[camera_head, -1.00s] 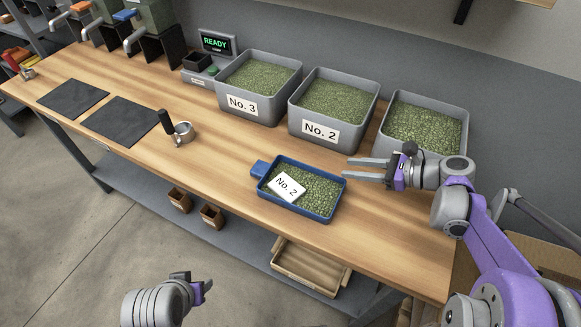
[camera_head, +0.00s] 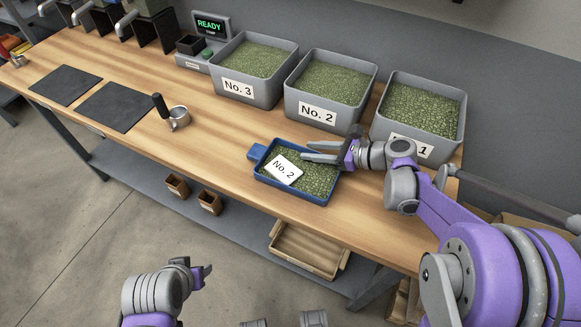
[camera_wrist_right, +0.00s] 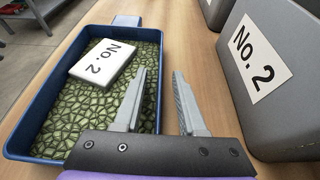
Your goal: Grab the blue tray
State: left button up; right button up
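The blue tray (camera_head: 318,203) sits on the wooden bench, filled with green beans, with a white "No. 2" card (camera_head: 283,169) lying on the beans. Its small handle tab (camera_head: 256,152) points left. In the right wrist view the tray (camera_wrist_right: 28,160) lies at the left. My right gripper (camera_head: 304,152) is open over the tray's back edge. In the wrist view one finger of the gripper (camera_wrist_right: 160,95) is over the beans and the other is outside the tray. Whether they touch the rim cannot be told. My left gripper (camera_head: 203,275) is low, away from the bench; its fingers are unclear.
Grey bins No. 3 (camera_head: 240,88), No. 2 (camera_head: 318,113) and a third (camera_head: 408,147) stand behind the tray. A portafilter (camera_head: 175,118) and dark mats (camera_head: 115,106) lie to the left. A wooden crate (camera_head: 305,253) is on the lower shelf.

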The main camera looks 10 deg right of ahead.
jog(key=shift+c, duration=0.3)
grip_shut()
dwell(1.1)
